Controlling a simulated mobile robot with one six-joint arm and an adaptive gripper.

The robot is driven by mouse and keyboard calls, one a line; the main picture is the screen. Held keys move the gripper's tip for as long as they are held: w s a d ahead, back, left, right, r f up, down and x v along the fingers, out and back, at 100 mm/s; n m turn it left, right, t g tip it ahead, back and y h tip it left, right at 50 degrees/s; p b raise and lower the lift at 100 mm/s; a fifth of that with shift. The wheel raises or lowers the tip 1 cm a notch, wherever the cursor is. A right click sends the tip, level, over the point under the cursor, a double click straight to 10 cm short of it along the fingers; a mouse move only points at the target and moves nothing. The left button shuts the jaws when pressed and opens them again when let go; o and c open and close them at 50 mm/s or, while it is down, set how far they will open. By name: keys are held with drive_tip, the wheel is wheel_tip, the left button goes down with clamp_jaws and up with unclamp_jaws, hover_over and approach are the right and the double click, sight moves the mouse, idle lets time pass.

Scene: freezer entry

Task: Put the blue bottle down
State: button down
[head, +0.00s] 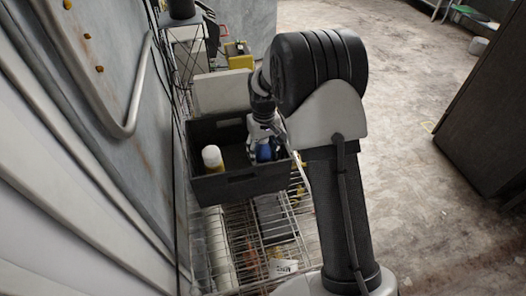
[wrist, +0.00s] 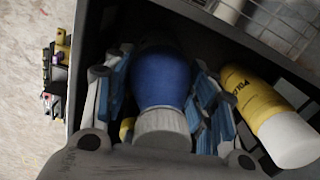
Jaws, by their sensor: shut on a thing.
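The blue bottle (wrist: 162,80) has a white ribbed cap and sits between the fingers of my gripper (wrist: 160,110) in the wrist view. The gripper is shut on it. In the head view my gripper (head: 264,145) reaches down into a dark crate (head: 240,186) on a wire rack, and a bit of the blue bottle (head: 264,152) shows at the fingers. The bottle's lower end is in shadow, so I cannot tell whether it touches the crate floor.
A yellow bottle with a white cap (head: 212,158) stands in the crate, left of my gripper; it also shows in the wrist view (wrist: 262,105). The wire rack (head: 262,225) holds things below. A metal wall is close on the left. Open floor lies right.

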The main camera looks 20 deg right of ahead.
drive_tip(key=c, duration=0.7)
unclamp_jaws()
wheel_tip(320, 180, up, 12)
drive_tip(key=shift+s+d+r+p, duration=0.1)
drive_tip(key=shift+r+p, duration=0.05)
drive_tip(key=shift+p, duration=0.6)
drive_tip(key=s+r+t, duration=0.2)
drive_tip(key=s+r, duration=1.1)
drive_tip(key=s, duration=0.1)
drive_tip(key=s+t, duration=0.1)
drive_tip(key=s, duration=0.5)
drive_tip(key=s+m, duration=0.1)
drive_tip(key=s, duration=0.5)
drive_tip(key=s+a+t, duration=0.1)
drive_tip(key=s, duration=0.5)
drive_tip(key=shift+f+m+t, duration=0.3)
drive_tip(key=shift+f+m, duration=0.1)
